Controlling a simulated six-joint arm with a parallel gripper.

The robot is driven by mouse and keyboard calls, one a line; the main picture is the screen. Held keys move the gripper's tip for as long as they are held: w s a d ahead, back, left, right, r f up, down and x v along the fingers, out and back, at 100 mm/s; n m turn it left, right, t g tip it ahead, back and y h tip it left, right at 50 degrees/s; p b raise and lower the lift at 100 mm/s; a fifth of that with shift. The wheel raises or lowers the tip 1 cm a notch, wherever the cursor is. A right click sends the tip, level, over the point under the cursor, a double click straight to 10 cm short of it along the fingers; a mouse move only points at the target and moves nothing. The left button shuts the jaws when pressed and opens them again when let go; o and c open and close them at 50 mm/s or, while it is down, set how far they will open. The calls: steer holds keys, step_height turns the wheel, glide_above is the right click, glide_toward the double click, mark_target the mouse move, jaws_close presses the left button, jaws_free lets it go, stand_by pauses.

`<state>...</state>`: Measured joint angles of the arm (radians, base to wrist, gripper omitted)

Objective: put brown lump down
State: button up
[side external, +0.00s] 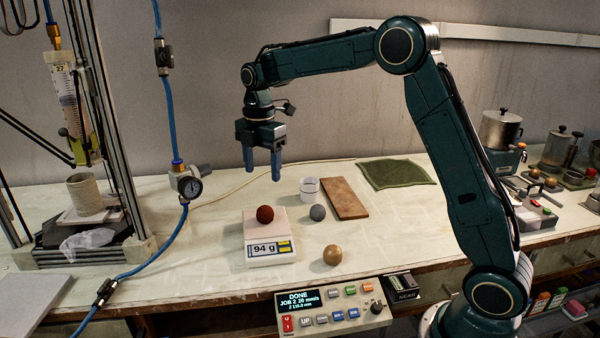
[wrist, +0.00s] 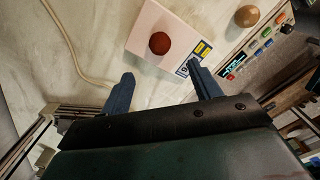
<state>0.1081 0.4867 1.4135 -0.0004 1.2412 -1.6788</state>
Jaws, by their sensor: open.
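A dark red-brown lump (side external: 265,214) sits on the white scale (side external: 249,231), whose display reads 94 g. A tan-brown lump (side external: 332,255) lies on the table to the right of the scale. A grey lump (side external: 317,212) lies farther back. My gripper (side external: 262,174) is open and empty, pointing down above the scale, clear of the red-brown lump. In the wrist view, the red-brown lump (wrist: 160,43) shows on the scale (wrist: 141,49) beyond my spread fingers (wrist: 160,76). The tan-brown lump (wrist: 247,15) is at the upper right there.
A white cup (side external: 309,189), a wooden board (side external: 344,199) and a green cloth (side external: 397,173) lie behind the lumps. A framed rig with a clay cylinder (side external: 85,191) stands at left. A control panel (side external: 332,306) sits at the front edge. Table right of the tan-brown lump is clear.

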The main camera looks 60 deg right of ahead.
steer(key=s+a+r+m+t, duration=0.15)
steer(key=s+r+m, duration=0.25)
steer(key=s, duration=0.4)
steer(key=s+a+r+m+t, duration=0.1)
steer(key=s+a+r+m, duration=0.1)
steer(key=s+r+m, duration=0.4)
steer(key=s+a+f+m+t, duration=0.1)
steer(key=s+m, duration=0.3)
steer(key=s, duration=0.5)
steer(key=s+a+f+m+t, duration=0.1)
steer(key=s+f+m, duration=0.3)
steer(key=s, duration=0.5)
steer(key=shift+t, duration=0.55)
steer(key=shift+o, duration=0.5)
stand_by(0.8)
